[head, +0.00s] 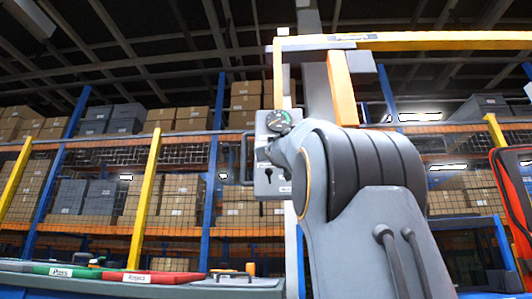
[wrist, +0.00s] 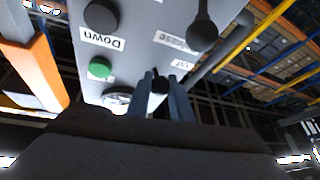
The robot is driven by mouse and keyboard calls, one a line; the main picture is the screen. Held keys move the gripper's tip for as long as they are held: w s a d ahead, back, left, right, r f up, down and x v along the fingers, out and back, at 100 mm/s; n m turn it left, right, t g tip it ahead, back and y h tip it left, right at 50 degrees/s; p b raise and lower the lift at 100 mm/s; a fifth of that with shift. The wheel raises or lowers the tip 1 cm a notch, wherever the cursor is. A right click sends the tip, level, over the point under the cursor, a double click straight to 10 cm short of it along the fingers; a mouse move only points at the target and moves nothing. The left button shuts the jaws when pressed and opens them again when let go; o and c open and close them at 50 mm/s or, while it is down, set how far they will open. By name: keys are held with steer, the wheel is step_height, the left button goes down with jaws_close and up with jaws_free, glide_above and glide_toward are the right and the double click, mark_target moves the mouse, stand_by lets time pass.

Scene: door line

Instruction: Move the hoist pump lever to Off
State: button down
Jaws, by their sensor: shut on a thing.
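In the wrist view a grey control box (wrist: 145,30) fills the top. My gripper (wrist: 160,82) is shut on a small dark lever knob (wrist: 160,85) at the box's lower edge. I take it for the hoist pump lever; its shaft is mostly hidden by the fingers. A small white label (wrist: 182,64), hard to read, sits just right of it. In the head view the box (head: 268,178) stands on a post, partly covered by my arm. My gripper and the lever are hidden there.
The box also carries a black ball-ended lever (wrist: 203,34), a black button (wrist: 101,16) labelled Down, a green button (wrist: 100,69) and a round gauge (wrist: 116,98). The gauge also shows in the head view (head: 279,121). A yellow beam (head: 440,41) runs above; racks with cartons stand behind.

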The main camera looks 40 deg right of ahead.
steer(key=shift+f, duration=0.2)
steer(key=c, duration=1.6)
jaws_free()
steer(key=shift+r, duration=0.1)
steer(key=b+v, duration=0.3)
steer(key=v, duration=0.4)
steer(key=shift+s+a, duration=0.2)
steer(key=shift+s, duration=0.1)
